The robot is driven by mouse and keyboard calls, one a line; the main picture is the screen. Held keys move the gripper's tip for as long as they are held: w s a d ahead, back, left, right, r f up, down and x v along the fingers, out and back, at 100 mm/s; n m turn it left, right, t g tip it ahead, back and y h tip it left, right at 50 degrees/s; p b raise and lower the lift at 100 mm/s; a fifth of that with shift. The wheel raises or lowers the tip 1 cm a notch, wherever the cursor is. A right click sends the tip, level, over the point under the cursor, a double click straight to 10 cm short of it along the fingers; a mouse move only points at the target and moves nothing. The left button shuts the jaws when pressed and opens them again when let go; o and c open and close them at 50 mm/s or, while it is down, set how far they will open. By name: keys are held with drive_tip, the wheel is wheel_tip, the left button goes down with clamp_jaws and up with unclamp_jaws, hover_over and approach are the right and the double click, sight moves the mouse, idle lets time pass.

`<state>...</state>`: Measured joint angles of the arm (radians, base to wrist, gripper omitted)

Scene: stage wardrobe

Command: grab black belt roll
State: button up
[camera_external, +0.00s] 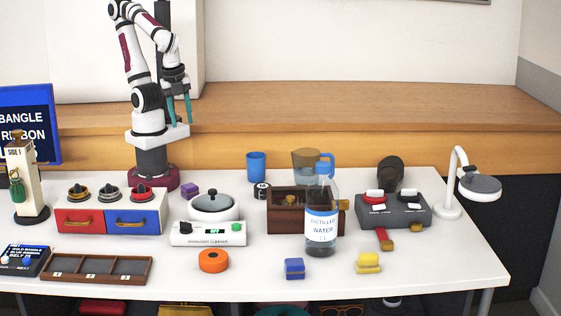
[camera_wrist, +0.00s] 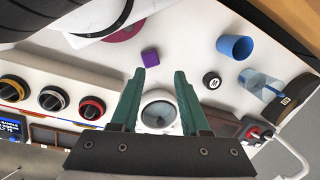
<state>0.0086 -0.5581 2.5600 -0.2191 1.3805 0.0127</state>
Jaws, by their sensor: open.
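A small black roll with a white label (camera_external: 261,191) stands on the white table behind the dark brown box, and I take it for the black belt roll. In the wrist view the black roll (camera_wrist: 212,80) lies to the right of and beyond my fingertips, near the blue cup. My gripper (camera_external: 180,121) hangs high above the back of the table, to the left of the roll and well apart from it. In the wrist view my gripper (camera_wrist: 160,73) has its two green fingers spread with nothing between them.
A blue cup (camera_external: 256,167) stands just behind the roll. A purple block (camera_external: 190,189) and a round white cleaner pot (camera_external: 213,207) are to its left. The brown box (camera_external: 285,222) and a tall water bottle (camera_external: 320,220) are in front and right. An orange roll (camera_external: 213,261) lies nearer the front.

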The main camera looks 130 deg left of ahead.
drive_tip(key=o, duration=0.9)
drive_tip(key=shift+c, duration=0.2)
drive_tip(key=shift+a, duration=0.1)
drive_tip(key=a+f+m+g+y, duration=0.1)
drive_tip(key=a+f+g+y, duration=0.15)
drive_tip(key=a+y, duration=0.2)
drive_tip(key=m+t+y, duration=0.6)
drive_tip(key=m+y, duration=0.2)
drive_tip(key=m, duration=0.4)
hover_over(255, 187)
drive_tip(key=s, duration=0.4)
wheel_tip(255, 187, down, 8)
drive_tip(key=d+f+m+t, duration=0.1)
drive_tip(key=f, duration=0.2)
drive_tip(key=w+d+f+m+t+h, duration=0.1)
drive_tip(key=f+m, duration=0.1)
drive_tip(key=f, duration=0.1)
drive_tip(key=w+d+f+m+t+h, duration=0.1)
drive_tip(key=f+m, duration=0.1)
drive_tip(key=shift+d+f+t+h, duration=0.25)
drive_tip(key=shift+d+f, duration=0.1)
drive_tip(key=shift+f, duration=0.05)
drive_tip(key=shift+m, duration=0.3)
drive_tip(key=x, duration=0.7)
drive_tip(key=shift+w+f, duration=0.1)
drive_tip(key=shift+f, duration=0.1)
